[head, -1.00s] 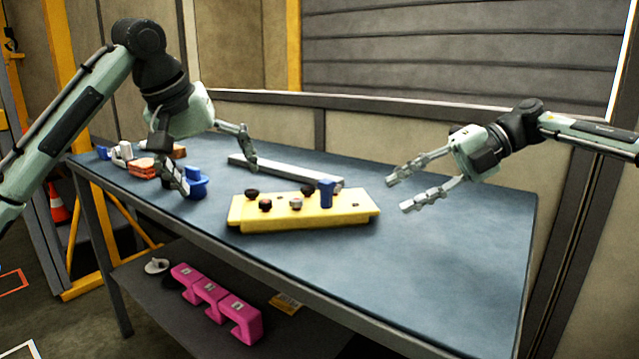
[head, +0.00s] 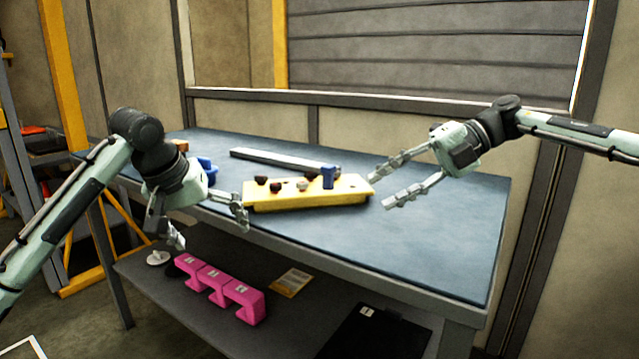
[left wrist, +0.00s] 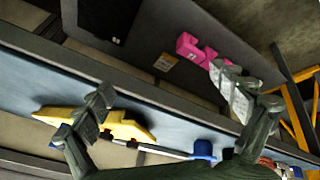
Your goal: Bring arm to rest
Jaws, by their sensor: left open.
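My left gripper (head: 209,228) is open and empty in the head view, at the near left edge of the table, with its fingers pointing down. Its spread fingers also show in the left wrist view (left wrist: 162,80), with nothing between them. My right gripper (head: 382,190) has its fingers apart and empty, above the table just right of the yellow block (head: 290,200). The left arm partly hides the table's left end in the head view.
The yellow block carries dark knobs and a blue peg (head: 328,177). A grey bar (head: 275,160) lies behind it, and a blue part (head: 207,165) sits left. A pink part (head: 220,286) is on the lower shelf. The table's right side (head: 450,230) is clear.

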